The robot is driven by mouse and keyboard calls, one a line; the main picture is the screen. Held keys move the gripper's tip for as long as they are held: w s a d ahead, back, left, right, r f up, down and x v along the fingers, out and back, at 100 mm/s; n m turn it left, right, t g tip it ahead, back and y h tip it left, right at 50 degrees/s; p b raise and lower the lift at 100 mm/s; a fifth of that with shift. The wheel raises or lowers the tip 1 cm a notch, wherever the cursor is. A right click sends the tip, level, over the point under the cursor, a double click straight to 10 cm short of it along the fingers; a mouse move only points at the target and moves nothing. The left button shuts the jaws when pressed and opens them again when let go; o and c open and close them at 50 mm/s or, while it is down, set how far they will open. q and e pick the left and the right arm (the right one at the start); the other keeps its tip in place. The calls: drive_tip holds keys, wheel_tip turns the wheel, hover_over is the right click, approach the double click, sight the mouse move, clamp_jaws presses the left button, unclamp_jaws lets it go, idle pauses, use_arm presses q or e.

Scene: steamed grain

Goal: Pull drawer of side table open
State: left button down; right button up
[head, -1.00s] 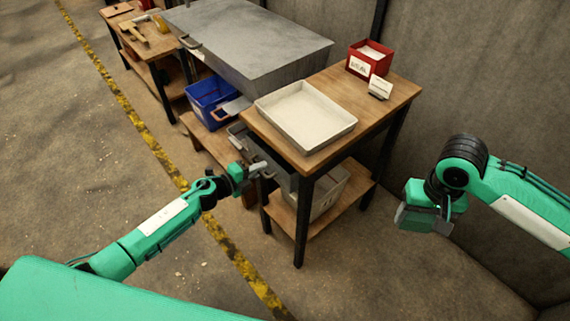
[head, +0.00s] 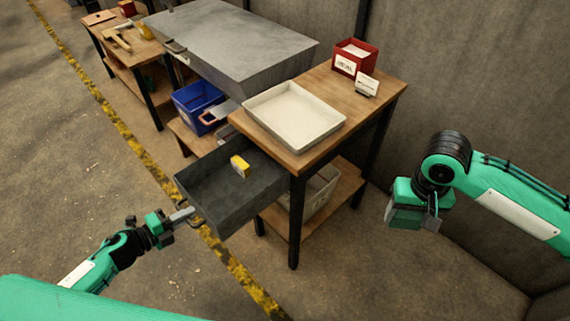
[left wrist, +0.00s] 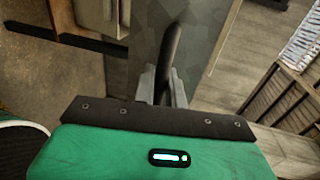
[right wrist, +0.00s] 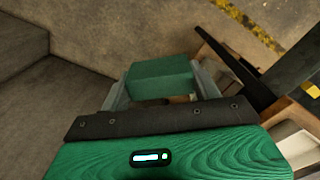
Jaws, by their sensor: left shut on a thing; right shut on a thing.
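The side table (head: 376,101) has a wooden top and dark legs. Its dark grey drawer (head: 215,205) is pulled well out towards the lower left, and a small yellow box (head: 240,166) lies in it. My left gripper (head: 183,216) is shut on the drawer handle at the drawer's front. In the left wrist view the dark handle (left wrist: 172,50) stands between the fingers, with the grey drawer front beyond it. My right gripper (head: 410,217) hangs right of the table, apart from it. The right wrist view shows it shut on a green block (right wrist: 160,78).
A lower shelf holds a pale bin (head: 320,190). A blue crate (head: 190,98) sits behind the drawer. Floor left of the drawer is clear.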

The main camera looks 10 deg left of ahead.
use_arm(q)
drive_tip(key=shift+s+a, duration=0.45)
drive_tip(key=shift+s, duration=0.15)
drive_tip(key=c, duration=1.8)
unclamp_jaws()
use_arm(e)
drive_tip(key=shift+f, duration=0.1)
drive_tip(key=shift+f+b, duration=0.55)
drive_tip(key=shift+b, duration=0.1)
use_arm(q)
drive_tip(key=v, duration=1.2)
drive_tip(key=shift+f, duration=0.1)
